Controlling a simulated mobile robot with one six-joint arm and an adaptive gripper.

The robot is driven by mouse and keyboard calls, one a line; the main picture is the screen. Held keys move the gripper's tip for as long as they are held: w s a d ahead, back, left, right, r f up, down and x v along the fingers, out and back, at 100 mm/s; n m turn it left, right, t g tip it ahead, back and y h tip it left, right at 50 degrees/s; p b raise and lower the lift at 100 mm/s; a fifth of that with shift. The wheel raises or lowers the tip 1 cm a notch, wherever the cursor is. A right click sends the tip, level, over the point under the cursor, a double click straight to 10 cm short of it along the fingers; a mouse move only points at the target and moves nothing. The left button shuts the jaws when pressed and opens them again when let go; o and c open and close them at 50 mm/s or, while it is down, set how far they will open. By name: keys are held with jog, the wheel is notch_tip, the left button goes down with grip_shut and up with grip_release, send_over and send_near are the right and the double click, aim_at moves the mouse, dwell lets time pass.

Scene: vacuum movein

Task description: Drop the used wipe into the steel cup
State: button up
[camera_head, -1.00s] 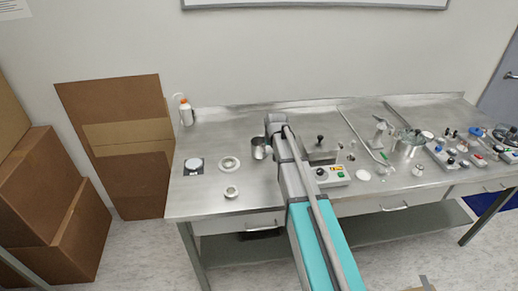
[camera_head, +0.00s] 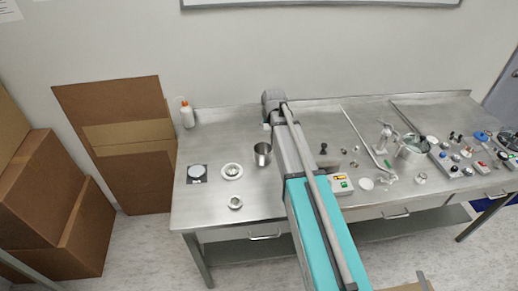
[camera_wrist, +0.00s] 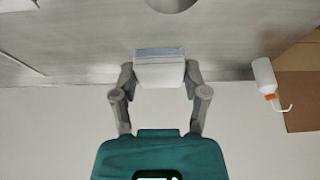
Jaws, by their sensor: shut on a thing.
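The steel cup (camera_head: 263,154) stands upright on the steel bench, just left of my arm in the head view. In the wrist view my gripper (camera_wrist: 160,74) is shut on a small folded white pad with a blue-grey edge (camera_wrist: 159,68), which looks like the used wipe. The pad sits between the two fingertips, above the bench. In the head view my arm hides most of the gripper, which is beyond the cup towards the wall. A round grey shape is cut off at the top of the wrist view; I cannot tell if it is the cup.
A white bottle with an orange cap (camera_head: 187,114) stands at the bench's back left. A ring-shaped dish (camera_head: 232,171), a black square pad (camera_head: 197,174) and a small metal part (camera_head: 235,202) lie left of the cup. Several tools and control boxes crowd the right. Cardboard boxes (camera_head: 72,215) stand left.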

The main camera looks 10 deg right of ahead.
jog(key=shift+w+d, duration=0.15)
jog(key=shift+f, duration=0.1)
dwell(0.3)
jog(key=shift+f+b, duration=0.15)
jog(key=shift+b, duration=0.2)
notch_tip(320, 180, down, 5)
jog(key=b, duration=0.5)
jog(key=shift+f, duration=0.15)
jog(key=o, duration=1.1)
